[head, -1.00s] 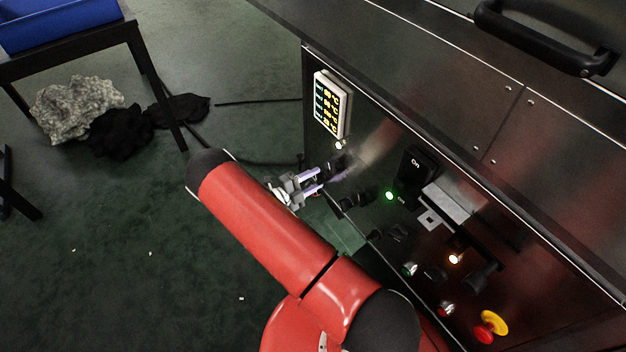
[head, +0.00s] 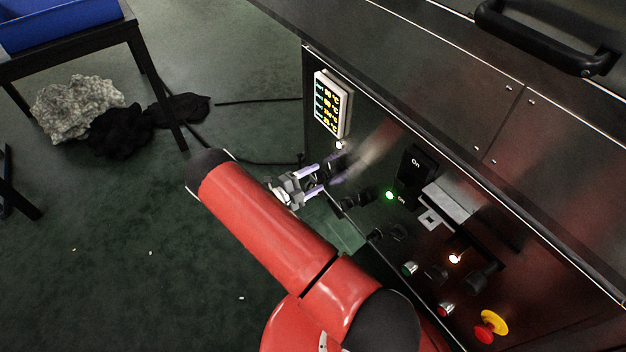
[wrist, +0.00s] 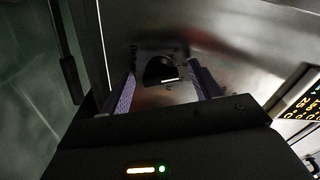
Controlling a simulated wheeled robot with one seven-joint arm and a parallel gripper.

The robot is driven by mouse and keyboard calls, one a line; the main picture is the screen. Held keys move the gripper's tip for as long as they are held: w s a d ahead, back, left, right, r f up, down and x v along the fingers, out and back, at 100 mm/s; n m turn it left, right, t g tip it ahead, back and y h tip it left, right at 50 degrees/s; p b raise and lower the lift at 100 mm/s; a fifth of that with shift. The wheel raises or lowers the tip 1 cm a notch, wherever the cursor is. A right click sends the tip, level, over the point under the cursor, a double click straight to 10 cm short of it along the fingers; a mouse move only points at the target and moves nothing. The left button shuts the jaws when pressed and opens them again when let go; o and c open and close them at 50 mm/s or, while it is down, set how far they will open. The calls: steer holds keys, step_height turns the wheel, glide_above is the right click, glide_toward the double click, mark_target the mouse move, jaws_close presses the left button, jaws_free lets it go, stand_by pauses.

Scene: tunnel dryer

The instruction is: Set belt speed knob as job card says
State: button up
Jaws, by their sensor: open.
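My gripper (head: 318,179) is open at the upper left part of the dryer's control panel, its fingers pointing at a black knob (head: 337,163). In the wrist view the black knob (wrist: 161,70), with a pale line on it, sits between the two purple-padded fingers of the gripper (wrist: 163,88). I cannot tell whether the fingers touch it. Markings around the knob are too dark to read. No job card can be made out in these views.
A temperature display (head: 331,105) is above the knob. Lower right are an on switch (head: 415,165), a green lamp (head: 389,195), other small controls and a red emergency button (head: 487,330). A black table (head: 75,47) with a blue bin (head: 58,22) stands at the upper left.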

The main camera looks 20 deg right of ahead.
steer(key=s+a, duration=0.1)
steer(key=a, duration=0.6)
steer(key=shift+s+a, duration=0.25)
steer(key=shift+a, duration=0.05)
